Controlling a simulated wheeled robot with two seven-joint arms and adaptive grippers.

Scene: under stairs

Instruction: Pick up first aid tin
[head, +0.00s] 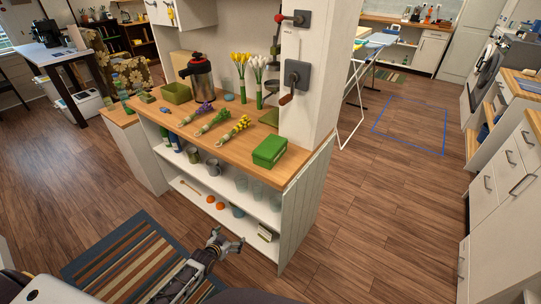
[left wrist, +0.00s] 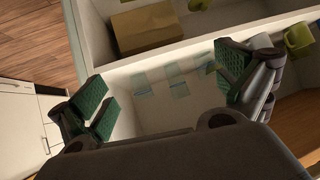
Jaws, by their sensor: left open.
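A green lidded tin (head: 269,151), which looks like the first aid tin, sits on the wooden top of the shelf unit, near its right front corner in the head view. My left gripper (head: 226,240) is in front of the unit, lower in the picture than the tin and well apart from it. In the left wrist view my left gripper (left wrist: 165,90) has its green-padded fingers wide apart with nothing between them. I cannot make out the tin in that view. My right gripper is not in view.
A white post (head: 309,75) with lever fittings rises behind the tin. Glasses and cups stand on lower shelves. A striped rug (head: 128,255) lies on the floor in front.

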